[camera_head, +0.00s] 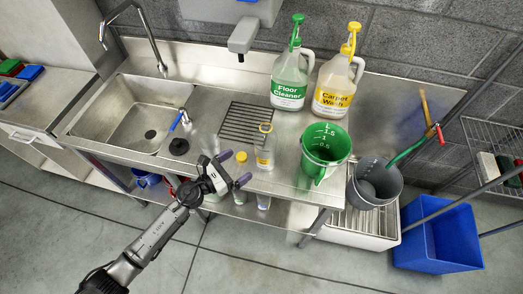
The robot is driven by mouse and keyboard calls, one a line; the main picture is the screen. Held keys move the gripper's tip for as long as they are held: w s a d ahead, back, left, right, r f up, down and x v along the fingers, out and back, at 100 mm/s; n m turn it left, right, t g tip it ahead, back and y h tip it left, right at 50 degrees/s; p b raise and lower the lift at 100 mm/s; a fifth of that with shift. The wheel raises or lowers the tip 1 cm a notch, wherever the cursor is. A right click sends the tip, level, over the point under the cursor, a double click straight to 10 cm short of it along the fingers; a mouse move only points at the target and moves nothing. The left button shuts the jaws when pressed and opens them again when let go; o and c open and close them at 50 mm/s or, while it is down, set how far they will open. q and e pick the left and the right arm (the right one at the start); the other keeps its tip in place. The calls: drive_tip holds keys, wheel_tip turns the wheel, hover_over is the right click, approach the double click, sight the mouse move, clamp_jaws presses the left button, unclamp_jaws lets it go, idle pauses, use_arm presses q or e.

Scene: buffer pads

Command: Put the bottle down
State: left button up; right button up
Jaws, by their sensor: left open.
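A small clear bottle (265,154) with a yellow label and yellow top stands upright on the steel counter (285,180), near its front edge. It is just in front of the black wire rack (243,122). My left gripper (244,168) comes in from the lower left and is open, with its dark fingertips spread just left of the bottle. Nothing shows between the fingertips; whether one touches the bottle I cannot tell. My right gripper is not in view.
A green jug (323,150) stands right of the bottle. Floor cleaner (289,82) and carpet wash (335,88) jugs stand behind. A sink (140,112) is at left. A grey bucket (374,185) and blue bin (440,235) are at right.

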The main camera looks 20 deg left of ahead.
sight(257, 152)
use_arm(q)
drive_tip(key=x, duration=0.6)
drive_tip(key=shift+w+d+r, duration=0.1)
drive_tip(key=shift+w, duration=0.15)
drive_tip(key=shift+x, duration=2.65)
drive_tip(key=shift+r+p, duration=0.15)
drive_tip(key=shift+p, duration=0.15)
drive_tip(key=c, duration=0.9)
